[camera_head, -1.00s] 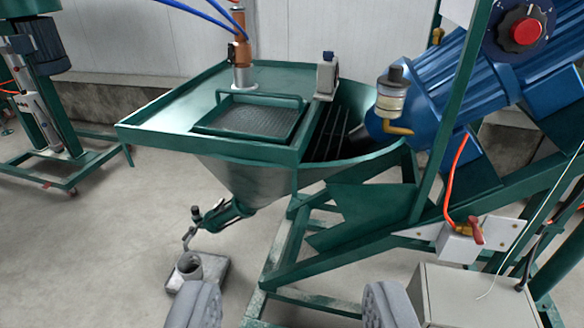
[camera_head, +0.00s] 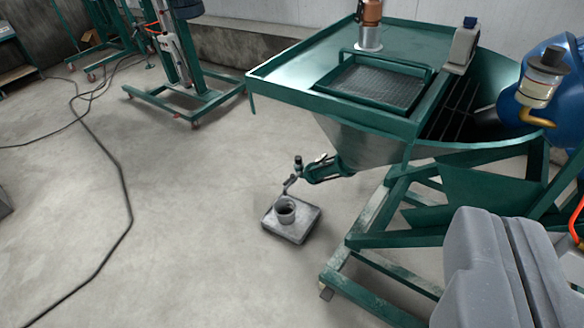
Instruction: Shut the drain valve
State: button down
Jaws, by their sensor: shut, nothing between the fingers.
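The drain valve (camera_head: 322,168) is on the green outlet pipe at the lower left of the green hopper (camera_head: 365,145). A thin metal tap with a black knob (camera_head: 298,160) sticks out from its left end. A small silver lever seems to show on top of the pipe, too small to tell its position. A grey cup (camera_head: 286,209) stands on a flat grey square base (camera_head: 302,226) below the tap. My gripper (camera_head: 508,228) is at the lower right, its grey fingers shut together and empty. It appears well to the right of the valve and apart from it.
The hopper's green frame (camera_head: 385,205) stands on the floor between my gripper and the valve in the picture. A black cable (camera_head: 122,190) runs along the floor at left. Wheeled green stands (camera_head: 185,105) are at the back. The floor left of the cup is clear.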

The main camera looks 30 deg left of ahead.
notch_tip(320, 180, up, 12)
jog(key=p, duration=1)
jog(key=shift+f, duration=0.25)
